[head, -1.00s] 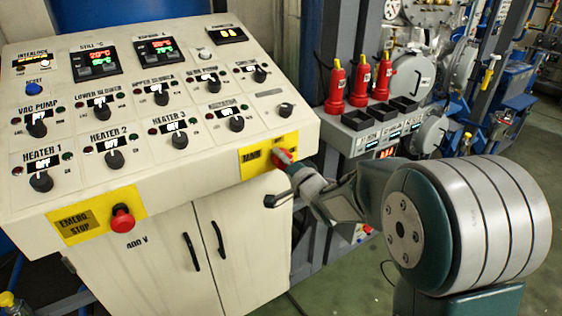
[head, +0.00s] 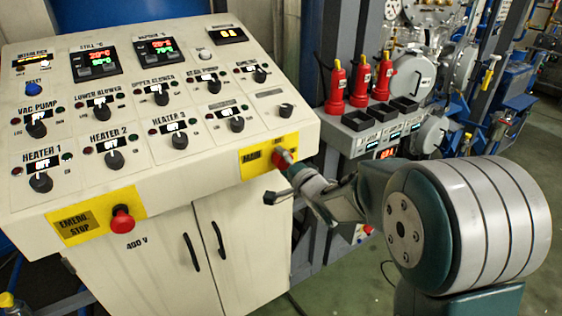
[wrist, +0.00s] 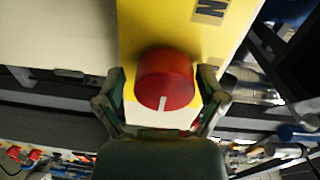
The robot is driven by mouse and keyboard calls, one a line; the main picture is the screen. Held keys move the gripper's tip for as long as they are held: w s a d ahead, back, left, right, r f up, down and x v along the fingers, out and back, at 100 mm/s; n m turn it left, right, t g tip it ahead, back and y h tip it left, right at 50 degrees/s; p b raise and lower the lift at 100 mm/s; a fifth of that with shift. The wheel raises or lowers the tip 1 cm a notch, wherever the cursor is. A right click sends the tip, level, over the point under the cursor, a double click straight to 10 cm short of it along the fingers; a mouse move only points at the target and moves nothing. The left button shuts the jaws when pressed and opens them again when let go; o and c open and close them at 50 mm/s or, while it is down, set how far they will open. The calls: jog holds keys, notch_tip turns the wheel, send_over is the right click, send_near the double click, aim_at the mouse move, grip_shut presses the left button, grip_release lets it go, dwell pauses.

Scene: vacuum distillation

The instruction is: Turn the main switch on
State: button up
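The main switch is a red round knob (head: 281,160) on a yellow plate (head: 254,163) at the right end of the console's front edge. In the wrist view the red knob (wrist: 165,75) has a white mark pointing toward the bottom of the picture. My gripper (wrist: 163,82) is open, with one finger on each side of the knob and narrow gaps visible. Whether a finger touches it is unclear.
The red emergency stop button (head: 122,218) is on another yellow plate at the console's left front. Several black selector knobs and lit displays cover the sloped panel (head: 75,150). Red bottles (head: 360,82) and black trays stand to the right. The cabinet doors (head: 205,250) below are shut.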

jog(key=shift+r, duration=0.1)
dwell(0.3)
jog(key=v, duration=1.1)
jog(key=shift+s+d, duration=0.2)
jog(key=shift+s, duration=0.15)
